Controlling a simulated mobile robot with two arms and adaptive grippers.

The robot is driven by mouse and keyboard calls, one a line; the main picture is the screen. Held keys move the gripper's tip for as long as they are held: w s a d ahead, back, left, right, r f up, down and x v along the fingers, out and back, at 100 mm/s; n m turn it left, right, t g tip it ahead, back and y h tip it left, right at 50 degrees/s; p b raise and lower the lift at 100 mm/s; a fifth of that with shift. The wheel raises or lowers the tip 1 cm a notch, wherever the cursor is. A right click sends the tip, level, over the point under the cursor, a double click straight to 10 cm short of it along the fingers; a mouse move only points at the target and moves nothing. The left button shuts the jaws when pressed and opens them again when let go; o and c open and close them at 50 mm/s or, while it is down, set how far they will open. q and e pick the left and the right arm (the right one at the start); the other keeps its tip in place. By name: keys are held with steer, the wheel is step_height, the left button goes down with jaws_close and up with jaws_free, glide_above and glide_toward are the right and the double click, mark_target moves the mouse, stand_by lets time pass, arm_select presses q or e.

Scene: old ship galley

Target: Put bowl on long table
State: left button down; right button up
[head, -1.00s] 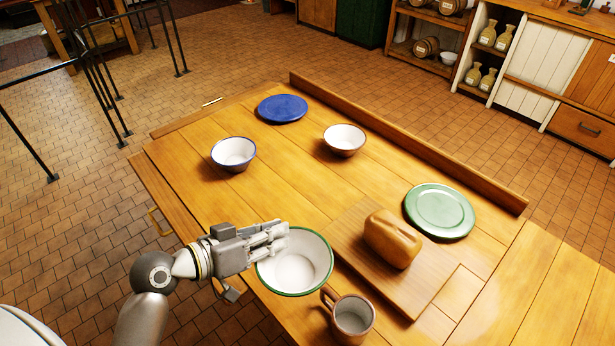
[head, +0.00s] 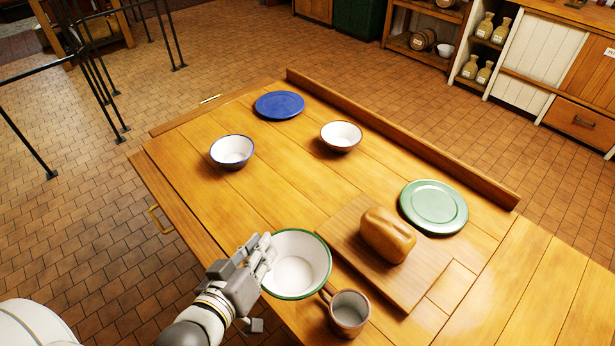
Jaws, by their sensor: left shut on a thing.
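A white bowl with a green rim (head: 297,266) is at the near left edge of the long wooden table (head: 255,204). My left gripper (head: 264,257) is shut on the left side of this bowl's rim. The bowl looks upright; I cannot tell whether its base touches the table. My right gripper is not in view.
A brown mug (head: 349,313) stands close to the held bowl. A bread loaf (head: 387,235) lies on a cutting board (head: 408,284) to the right. A green plate (head: 434,206) and a blue plate (head: 280,105) lie farther back. The left-middle tabletop is clear.

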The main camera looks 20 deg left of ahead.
arm_select(q)
steer(key=w+a+f, duration=0.2)
steer(key=w+f, duration=0.1)
steer(key=w+a+f+b, duration=0.1)
steer(key=w+a+f, duration=0.2)
steer(key=w, duration=0.1)
steer(key=w+a+f+b, duration=0.1)
steer(key=w+a+f, duration=0.1)
steer(key=w+f, duration=0.1)
steer(key=shift+w+a+f, duration=0.2)
steer(key=shift+w+a, duration=0.2)
steer(key=shift+w, duration=0.25)
step_height(320, 180, down, 3)
steer(key=shift+r, duration=0.1)
steer(key=shift+f, duration=0.25)
